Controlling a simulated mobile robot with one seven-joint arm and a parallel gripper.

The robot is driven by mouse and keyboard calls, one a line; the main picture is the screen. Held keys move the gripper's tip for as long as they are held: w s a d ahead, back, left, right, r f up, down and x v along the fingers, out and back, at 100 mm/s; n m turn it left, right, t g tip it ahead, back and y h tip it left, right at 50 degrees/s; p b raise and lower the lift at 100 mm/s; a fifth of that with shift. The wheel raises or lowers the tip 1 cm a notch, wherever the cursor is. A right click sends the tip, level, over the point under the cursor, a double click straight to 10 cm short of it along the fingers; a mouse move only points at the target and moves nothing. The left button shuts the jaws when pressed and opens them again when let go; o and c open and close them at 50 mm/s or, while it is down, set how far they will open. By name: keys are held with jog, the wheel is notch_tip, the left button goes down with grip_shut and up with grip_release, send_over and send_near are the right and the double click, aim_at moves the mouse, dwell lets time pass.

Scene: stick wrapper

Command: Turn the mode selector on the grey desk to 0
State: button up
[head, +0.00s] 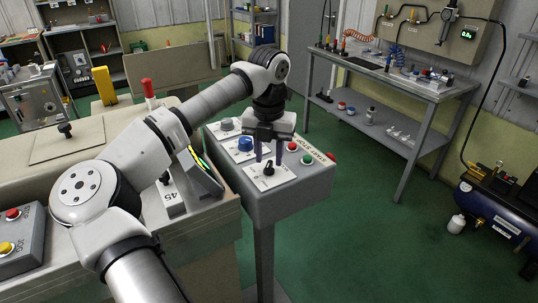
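The grey desk (262,207) is a console on a post in the middle of the head view. A small black knob (269,170) on a white plate (283,178) sits at its near end and looks like the mode selector. The plate's markings are too small to read, so its setting cannot be told. My gripper (268,160) points down over this knob. Its two dark fingers are apart, one to each side, with their tips close to the knob's top. Whether they touch it cannot be told.
Beside the knob are a blue knob (245,144), a grey knob (227,124), a green button (307,160) and red buttons (292,147). A beige machine (205,232) with a tilted screen stands close on the left. Green floor (350,235) is free on the right.

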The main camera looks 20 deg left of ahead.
jog(key=shift+f, duration=0.9)
jog(key=shift+c, duration=0.3)
grip_shut()
